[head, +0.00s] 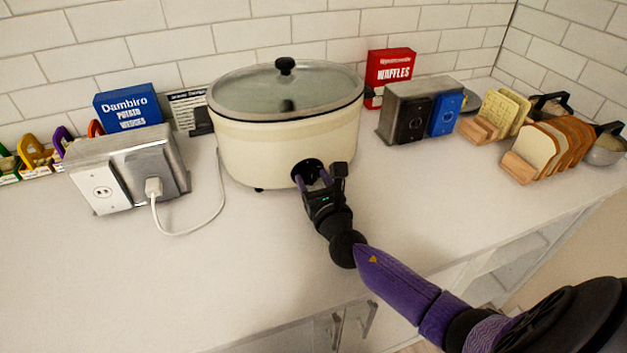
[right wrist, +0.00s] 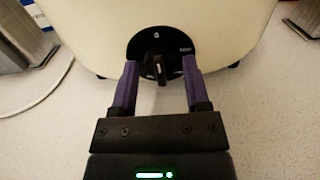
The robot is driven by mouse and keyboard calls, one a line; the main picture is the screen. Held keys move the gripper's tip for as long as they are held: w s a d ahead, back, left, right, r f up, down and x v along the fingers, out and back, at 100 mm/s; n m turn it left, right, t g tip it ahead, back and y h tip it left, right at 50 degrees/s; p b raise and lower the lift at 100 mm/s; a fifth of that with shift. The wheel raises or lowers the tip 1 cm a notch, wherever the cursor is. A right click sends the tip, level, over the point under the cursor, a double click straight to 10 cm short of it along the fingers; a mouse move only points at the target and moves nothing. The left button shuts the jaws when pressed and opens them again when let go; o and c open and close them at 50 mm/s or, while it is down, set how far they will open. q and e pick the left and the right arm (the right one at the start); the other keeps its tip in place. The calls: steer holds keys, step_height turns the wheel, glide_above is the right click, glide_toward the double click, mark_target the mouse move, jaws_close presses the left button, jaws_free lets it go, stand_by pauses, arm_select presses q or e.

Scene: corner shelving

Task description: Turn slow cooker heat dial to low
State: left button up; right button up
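The cream slow cooker (head: 286,130) with a glass lid stands on the counter against the wall; its front also shows in the right wrist view (right wrist: 240,20). Its black heat dial (right wrist: 158,68) sits on a round black plate low on the front, with the knob's pale mark near vertical. The dial's labels are too small to read. My right gripper (head: 312,180) is at the dial. In the right wrist view its two purple fingers (right wrist: 160,78) are spread, one on each side of the knob, with gaps showing. My left gripper is not in view.
A metal outlet box (head: 150,165) with a plugged white cord (head: 215,205) stands left of the cooker. A metal box with a blue switch plate (head: 447,114), bread slices (head: 530,145) in a wooden holder and pans stand to the right. The counter front is clear.

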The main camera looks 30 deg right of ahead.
jaws_close()
steer(key=shift+f+m, duration=0.1)
steer(key=shift+m, duration=0.2)
steer(key=shift+m+b, duration=0.5)
steer(key=shift+m, duration=0.6)
steer(key=m+b, duration=0.1)
steer(key=m, duration=0.2)
steer(key=shift+d+m, duration=0.15)
steer(key=shift+m, duration=0.15)
steer(key=m, duration=0.3)
steer(key=shift+f+m, duration=0.1)
steer(key=shift+m, duration=0.2)
steer(key=shift+d+m+b, duration=0.1)
steer(key=shift+m+b, duration=0.3)
steer(key=shift+m, duration=1.4)
